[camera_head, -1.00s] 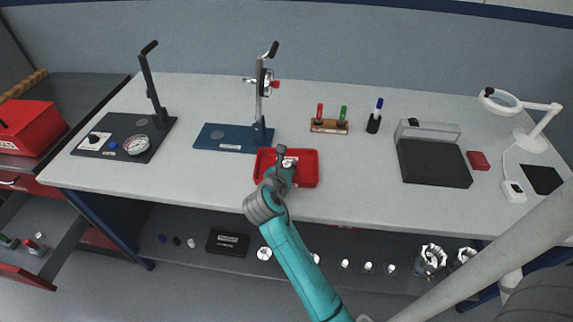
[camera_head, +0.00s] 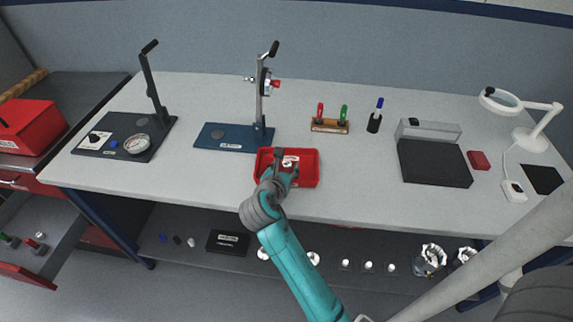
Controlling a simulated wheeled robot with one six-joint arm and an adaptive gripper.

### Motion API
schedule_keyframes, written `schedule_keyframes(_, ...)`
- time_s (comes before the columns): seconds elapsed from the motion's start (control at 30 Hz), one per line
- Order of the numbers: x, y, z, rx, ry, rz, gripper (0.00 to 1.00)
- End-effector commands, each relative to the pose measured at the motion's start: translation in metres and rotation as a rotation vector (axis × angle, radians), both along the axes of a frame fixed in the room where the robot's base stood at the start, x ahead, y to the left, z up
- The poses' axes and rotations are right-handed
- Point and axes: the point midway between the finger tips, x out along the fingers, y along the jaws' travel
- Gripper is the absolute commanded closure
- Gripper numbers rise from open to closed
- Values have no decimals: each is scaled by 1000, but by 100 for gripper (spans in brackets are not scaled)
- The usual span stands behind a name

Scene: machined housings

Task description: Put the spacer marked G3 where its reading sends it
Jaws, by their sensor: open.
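My gripper (camera_head: 282,164) is open and low over the red tray (camera_head: 308,178) at the front middle of the bench. A small pale part with a dark spot (camera_head: 291,160) shows in the tray beside the fingers. It may be a spacer, but no G3 mark can be read at this size. A dark blue stand (camera_head: 232,146) with an upright post and a dial stands behind and left of the tray. A black plate (camera_head: 122,137) with a lever and a round gauge (camera_head: 136,144) stands at the far left. Part of the tray is hidden by my gripper.
A wooden holder (camera_head: 330,126) with red and green markers and a black cup (camera_head: 374,124) stand behind the tray.

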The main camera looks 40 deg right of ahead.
Motion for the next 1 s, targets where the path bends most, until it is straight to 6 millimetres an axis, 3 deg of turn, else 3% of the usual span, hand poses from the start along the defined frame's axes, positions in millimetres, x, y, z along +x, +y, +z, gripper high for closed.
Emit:
schedule_keyframes(0.4,-37,63,30,1,-1,4,46)
schedule_keyframes(0.6,-45,75,36,0,-2,1,46)
schedule_keyframes(1.0,-46,76,37,1,-1,1,46)
